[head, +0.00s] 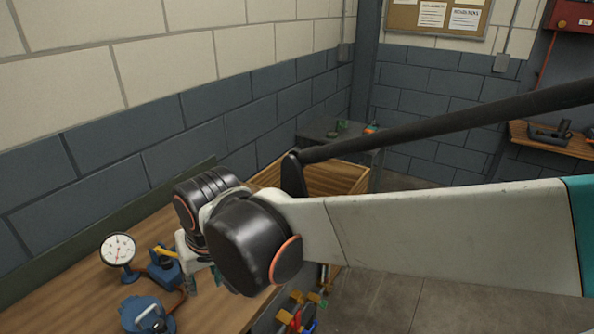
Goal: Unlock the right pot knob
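A blue fitting with a yellow lever (165,264) stands on the wooden workbench (72,296) at the lower left. A second blue part with a pale curved handle (145,315) sits nearer, at the lower edge. I cannot tell which part, if any, is the right pot knob. My gripper (196,280) is mostly hidden behind my black wrist joint, just right of the fitting with the yellow lever. Its fingers are too small and covered to show whether they are open or whether they touch anything.
A white-faced dial gauge (119,250) stands left of the fittings, close to the wall. A wooden box (338,178) and a grey cabinet (325,131) lie beyond my arm. Red, yellow and blue items (297,316) show below the bench's right edge. The floor (400,305) at lower right looks clear.

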